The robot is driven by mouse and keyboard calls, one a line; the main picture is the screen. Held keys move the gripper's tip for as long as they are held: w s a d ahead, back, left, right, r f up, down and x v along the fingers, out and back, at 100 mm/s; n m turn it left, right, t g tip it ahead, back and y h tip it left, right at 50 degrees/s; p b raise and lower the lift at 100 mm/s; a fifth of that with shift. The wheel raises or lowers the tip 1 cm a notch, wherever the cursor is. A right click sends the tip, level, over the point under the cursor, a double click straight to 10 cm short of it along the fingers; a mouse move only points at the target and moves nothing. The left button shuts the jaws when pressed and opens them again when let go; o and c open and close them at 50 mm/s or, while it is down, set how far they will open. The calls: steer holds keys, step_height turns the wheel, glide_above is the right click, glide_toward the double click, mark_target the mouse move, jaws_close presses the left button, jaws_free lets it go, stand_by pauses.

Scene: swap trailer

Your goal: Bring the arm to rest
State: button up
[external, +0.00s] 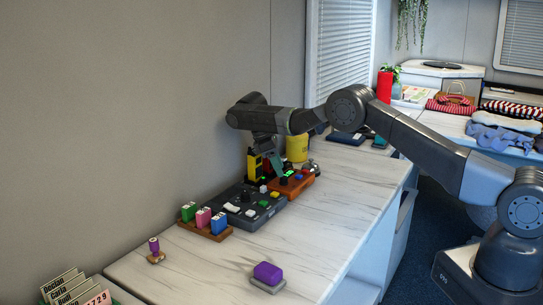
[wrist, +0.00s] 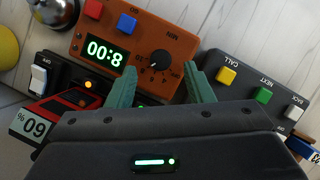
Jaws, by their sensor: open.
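My arm reaches from the right over the marble-topped counter (external: 330,205). My gripper (external: 271,166) points down above the orange timer box (external: 300,186) and the dark control box (external: 262,214). In the wrist view my gripper (wrist: 155,82) has its two green fingers apart, with nothing held between them. Behind and between the fingers is the orange timer (wrist: 185,38), with a black dial (wrist: 160,63) and a lit display reading about 8:00. Whether the fingertips touch anything cannot be told.
A dark box with coloured buttons (wrist: 250,70) lies right of the timer in the wrist view. A yellow cylinder (external: 297,148) stands behind. Coloured blocks in a wooden holder (external: 207,231) and a purple block (external: 268,272) are nearer. The counter's right side is clear.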

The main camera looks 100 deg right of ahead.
mark_target(284, 177)
steer(key=v, duration=0.4)
steer(key=x, duration=0.6)
steer(key=shift+s+a+f+p, duration=0.1)
steer(key=shift+s+f+p, duration=0.15)
steer(key=shift+f+p, duration=0.05)
steer(key=shift+f, duration=0.3)
steer(key=n+h, duration=0.1)
steer(key=n, duration=0.1)
steer(key=n+h, duration=0.1)
steer(key=n, duration=0.2)
steer(key=shift+a+n, duration=0.2)
steer(key=shift+n, duration=0.1)
steer(key=n+h, duration=0.1)
steer(key=n, duration=0.1)
steer(key=n+h, duration=0.1)
steer(key=n, duration=0.2)
steer(key=shift+s+a+t, duration=0.1)
steer(key=shift+a+t, duration=0.05)
steer(key=shift+t, duration=0.15)
steer(key=n+t+p, duration=0.1)
steer(key=n, duration=0.2)
steer(key=n+t+h+p, duration=0.1)
steer(key=n, duration=0.2)
steer(key=shift+s+r, duration=0.15)
steer(key=shift+s, duration=0.05)
steer(key=shift+n+t+h+p, duration=0.3)
steer(key=shift+n+t+p, duration=0.1)
steer(key=shift+n+p, duration=0.7)
steer(key=shift+n+t+p, duration=0.4)
steer(key=shift+n, duration=0.6)
